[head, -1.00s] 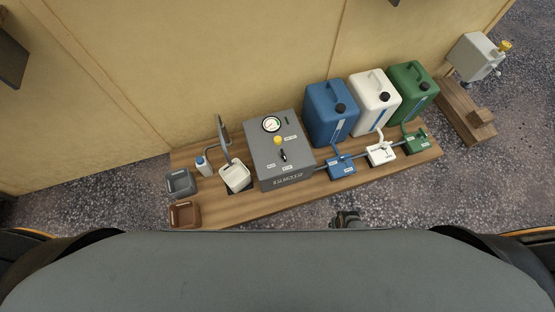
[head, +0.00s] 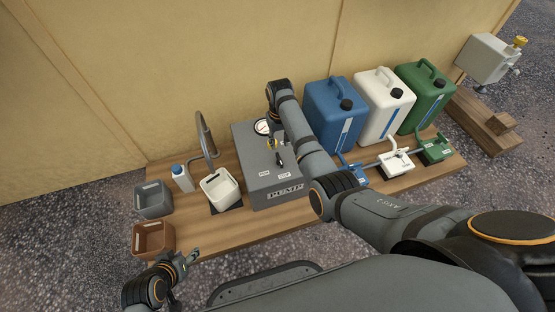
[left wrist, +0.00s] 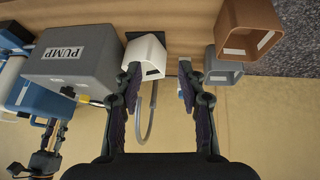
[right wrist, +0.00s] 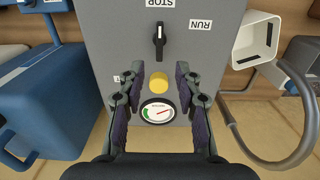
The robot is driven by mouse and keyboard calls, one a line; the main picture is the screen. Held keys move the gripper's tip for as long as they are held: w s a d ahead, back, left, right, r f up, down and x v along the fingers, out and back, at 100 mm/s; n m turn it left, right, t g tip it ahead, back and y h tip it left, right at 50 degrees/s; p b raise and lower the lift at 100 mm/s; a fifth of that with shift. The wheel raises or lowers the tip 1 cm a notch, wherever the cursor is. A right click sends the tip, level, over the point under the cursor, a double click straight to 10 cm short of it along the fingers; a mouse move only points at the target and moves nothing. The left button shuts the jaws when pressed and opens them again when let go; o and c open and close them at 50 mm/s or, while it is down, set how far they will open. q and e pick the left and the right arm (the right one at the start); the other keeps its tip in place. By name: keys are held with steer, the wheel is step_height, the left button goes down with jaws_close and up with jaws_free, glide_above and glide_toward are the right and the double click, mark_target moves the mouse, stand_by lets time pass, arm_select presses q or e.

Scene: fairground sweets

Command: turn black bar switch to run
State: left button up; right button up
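The black bar switch (right wrist: 158,41) is on the grey pump box (right wrist: 108,40), and its white mark points at the STOP label (right wrist: 160,3). The RUN label (right wrist: 201,26) is to the right of STOP in the right wrist view. My right gripper (right wrist: 159,70) is open and empty above the box, its fingertips either side of the yellow button (right wrist: 158,83), just short of the switch. In the head view the switch (head: 279,160) shows beside my right arm. My left gripper (head: 191,255) is open and empty near the brown bin; it also shows in the left wrist view (left wrist: 158,75).
A round gauge (right wrist: 158,111) is beyond the button. Blue (head: 332,110), white (head: 382,98) and green (head: 424,92) canisters stand right of the box, close to my right arm. A white bin (head: 220,189), grey bin (head: 153,200) and brown bin (head: 153,238) are left.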

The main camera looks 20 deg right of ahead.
mark_target(279, 158)
step_height(279, 158, down, 3)
steer(key=shift+f+b, duration=0.2)
steer(key=shift+b, duration=0.55)
arm_select(q)
steer(key=w+a+r+t+b, duration=0.1)
steer(key=w+r+t, duration=0.9)
steer(key=w+r, duration=0.65)
arm_select(e)
step_height(279, 158, down, 2)
steer(key=shift+f, duration=0.25)
step_height(279, 158, down, 2)
steer(key=shift+f+b, duration=0.1)
steer(key=shift+b, duration=0.65)
steer(key=shift+f+b, duration=0.55)
steer(key=shift+f, duration=0.4)
arm_select(q)
steer(key=s+r+t, duration=0.2)
steer(key=r+t, duration=0.3)
steer(key=r, duration=0.6)
steer(key=s+r+m+t+h, duration=0.1)
steer(key=s+r+t, duration=0.2)
steer(key=r, duration=0.9)
steer(key=t, duration=0.3)
steer(key=shift+s, duration=0.2)
arm_select(e)
jaws_close()
